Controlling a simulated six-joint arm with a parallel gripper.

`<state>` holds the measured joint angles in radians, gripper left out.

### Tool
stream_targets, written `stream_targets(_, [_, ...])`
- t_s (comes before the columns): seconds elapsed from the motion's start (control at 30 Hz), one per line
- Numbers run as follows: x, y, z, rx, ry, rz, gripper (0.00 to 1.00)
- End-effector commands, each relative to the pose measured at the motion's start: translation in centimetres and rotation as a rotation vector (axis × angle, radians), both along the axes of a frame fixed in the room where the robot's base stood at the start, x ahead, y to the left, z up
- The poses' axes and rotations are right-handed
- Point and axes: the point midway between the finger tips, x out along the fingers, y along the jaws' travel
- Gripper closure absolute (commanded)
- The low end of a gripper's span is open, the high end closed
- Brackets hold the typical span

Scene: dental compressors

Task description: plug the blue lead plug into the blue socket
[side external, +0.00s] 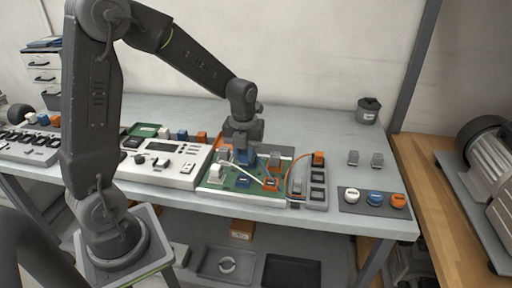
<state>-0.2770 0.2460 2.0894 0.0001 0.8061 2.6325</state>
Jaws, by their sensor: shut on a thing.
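My gripper (243,150) points down over the green board (228,184) and is shut on the blue lead plug (247,159). The plug shows just below the fingers, and its lower end is hard to make out. A small blue socket (243,182) sits near the front of the board, a little below the plug in the picture. I cannot tell how high the plug is above the board. An orange socket (271,184) is to the right of the blue one, and a white block (216,172) is to its left.
Pale and orange leads cross the board. A grey rack (317,190) with an orange plug (318,158) stands to the right. A white control unit (168,161) is on the left. White, blue and orange round parts lie on a dark mat (351,209). The back of the bench is mostly clear.

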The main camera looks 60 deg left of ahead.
Motion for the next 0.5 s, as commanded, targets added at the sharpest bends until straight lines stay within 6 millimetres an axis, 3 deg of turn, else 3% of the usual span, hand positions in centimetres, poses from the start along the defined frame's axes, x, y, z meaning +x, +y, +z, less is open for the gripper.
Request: stream_targets(0.5, [-0.56, 0.25, -0.57, -0.001, 0.001, -0.001, 0.96])
